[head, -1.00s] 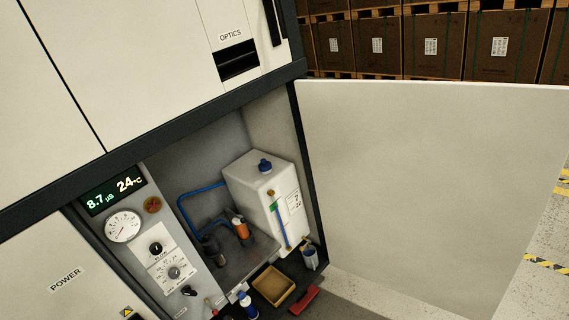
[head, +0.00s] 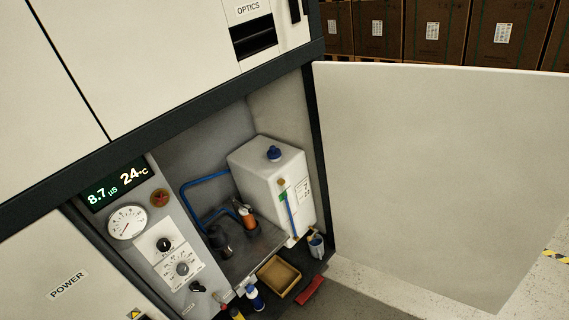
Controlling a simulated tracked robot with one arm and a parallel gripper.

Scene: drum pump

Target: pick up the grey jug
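A small grey jug (head: 317,250) stands at the right end of the dark ledge at the front of the open cabinet bay. It is just below the lower right corner of a white tank (head: 265,165) with a blue cap. The jug is small in the picture, so its handle and contents cannot be made out. My gripper is not in view.
A tan tray (head: 279,278) and a red object (head: 310,291) lie left of the jug. A white bottle with blue (head: 254,298) stands further left. An open white door panel (head: 430,170) bounds the right side. Clear floor (head: 365,285) lies below it.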

